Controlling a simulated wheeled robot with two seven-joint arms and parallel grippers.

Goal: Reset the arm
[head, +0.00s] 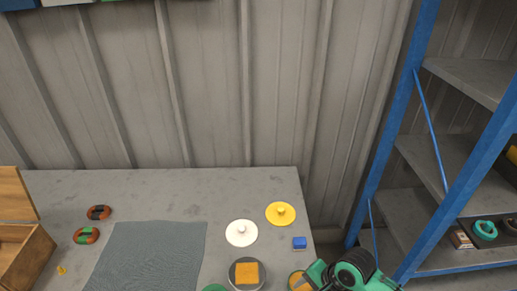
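A white disc (241,236) with a small central knob lies on the grey table. A yellow disc (281,216) with a similar knob lies behind it to the right. My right gripper (317,274), green and black, comes in at the bottom right, beside an orange round piece (297,282) that it partly covers. Its fingers are not clear enough to show whether it is open or shut. My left gripper is not in view.
The table (250,186) holds a grey round dish with an orange block (247,273), a blue block (299,243), a grey mat (150,255), two striped rings (98,212) and an open wooden box (22,258). A blue-framed shelf (447,165) stands right. The table's back strip is clear.

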